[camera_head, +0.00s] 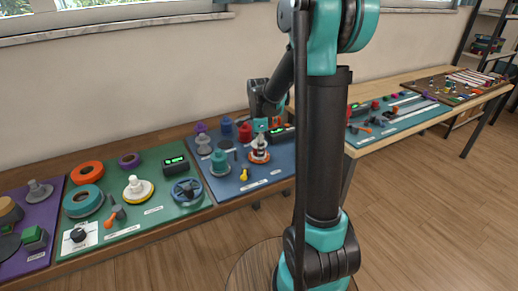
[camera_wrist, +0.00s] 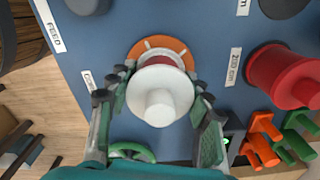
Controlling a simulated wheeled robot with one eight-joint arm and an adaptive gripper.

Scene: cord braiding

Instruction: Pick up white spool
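The white spool (camera_wrist: 160,95) is in the middle of the wrist view, seen from above, with a round flange, a short knob and a dark red band beneath it. It sits over an orange ring (camera_wrist: 184,52) with white marks on a blue mat. In the head view the white spool (camera_head: 259,143) stands upright on the blue mat. My gripper (camera_wrist: 162,85) is open, with one finger on each side of the spool, close to its rim. I cannot tell whether the fingertips touch it.
A red spool (camera_wrist: 285,75) is at right in the wrist view, with orange and green clips (camera_wrist: 262,140) below it. A teal spool (camera_head: 219,163) stands left of the white spool in the head view. The green mat (camera_head: 150,222) holds more spools.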

